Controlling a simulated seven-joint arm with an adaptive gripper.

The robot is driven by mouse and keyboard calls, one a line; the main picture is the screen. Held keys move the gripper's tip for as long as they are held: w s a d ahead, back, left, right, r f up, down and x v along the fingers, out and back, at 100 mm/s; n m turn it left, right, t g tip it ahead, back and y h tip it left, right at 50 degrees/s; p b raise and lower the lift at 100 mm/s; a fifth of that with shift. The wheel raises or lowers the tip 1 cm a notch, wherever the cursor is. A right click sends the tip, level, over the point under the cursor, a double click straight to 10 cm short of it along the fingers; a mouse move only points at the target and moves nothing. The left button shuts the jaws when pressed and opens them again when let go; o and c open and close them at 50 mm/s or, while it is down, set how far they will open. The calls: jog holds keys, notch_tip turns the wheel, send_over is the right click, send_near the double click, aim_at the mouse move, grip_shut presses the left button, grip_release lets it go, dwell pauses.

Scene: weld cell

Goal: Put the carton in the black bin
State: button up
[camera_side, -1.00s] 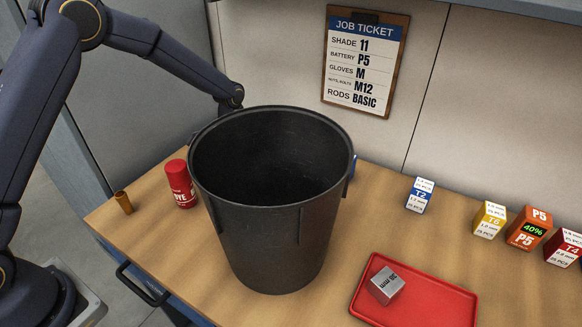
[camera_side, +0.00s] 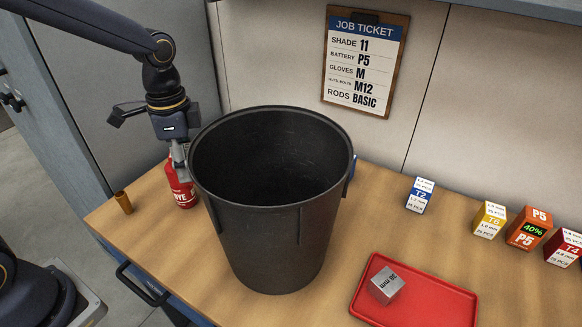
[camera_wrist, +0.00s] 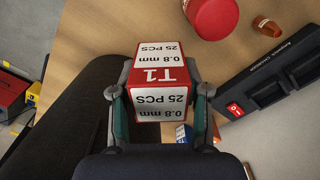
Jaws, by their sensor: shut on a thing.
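A red and white carton (camera_wrist: 160,88) marked T1 and 0.8 mm fills the middle of the wrist view. My gripper (camera_wrist: 160,95) is shut on it, one finger on each side. In the side view my gripper (camera_side: 179,158) points down at the left rear of the black bin (camera_side: 262,235), beside its rim; the carton is hidden there, apparently behind the bin. The bin stands upright on the bench, and the visible part of its inside looks empty. The bin also shows as a dark mass in the wrist view (camera_wrist: 60,130).
A red tray (camera_side: 430,300) with a metal block (camera_side: 386,285) lies right. Several cartons, including T2 (camera_side: 420,195), and an orange battery (camera_side: 528,229) stand at right.

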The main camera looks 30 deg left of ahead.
notch_tip(320, 180, up, 17)
jog(key=w+d+m, duration=0.1)
jog(key=d+m, duration=0.7)
jog(key=d, duration=1.5)
jog(key=f, duration=2.4)
jog(key=shift+w+d+f, duration=0.1)
jog(key=shift+d+f, duration=0.05)
jog(key=shift+d, duration=0.25)
jog(key=shift+f, duration=2.55)
jog(key=o, duration=1.2)
jog(key=shift+f, duration=0.15)
